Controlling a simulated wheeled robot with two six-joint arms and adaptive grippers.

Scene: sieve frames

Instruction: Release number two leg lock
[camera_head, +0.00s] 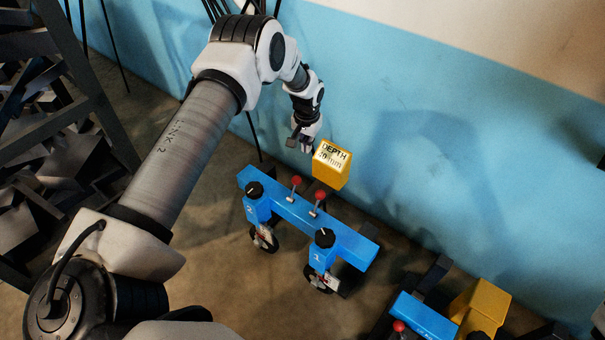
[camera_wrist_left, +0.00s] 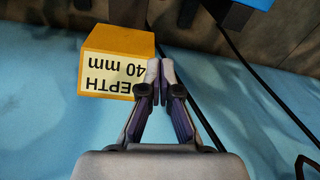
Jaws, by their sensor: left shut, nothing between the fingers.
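A blue beam frame (camera_head: 345,236) stands near the blue wall. Its left leg block (camera_head: 257,211) seems to carry a 2 and its right leg block (camera_head: 321,258) a 1; both digits are small. Each leg has a black knob on top, the left knob (camera_head: 254,189) and the right knob (camera_head: 324,237), and a wheel below. Two red-tipped levers, one left (camera_head: 296,181) and one right (camera_head: 322,194), rise from the beam. My left gripper (camera_head: 306,144) is shut and empty, above and behind the beam. Its closed fingertips (camera_wrist_left: 160,76) show in the left wrist view. My right gripper is out of view.
A yellow block (camera_head: 331,166) marked DEPTH stands just beside my left gripper; it also shows in the left wrist view (camera_wrist_left: 117,45). Another blue frame (camera_head: 425,318) and a yellow block (camera_head: 484,301) are at lower right. Dark metal clutter (camera_head: 35,150) fills the left.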

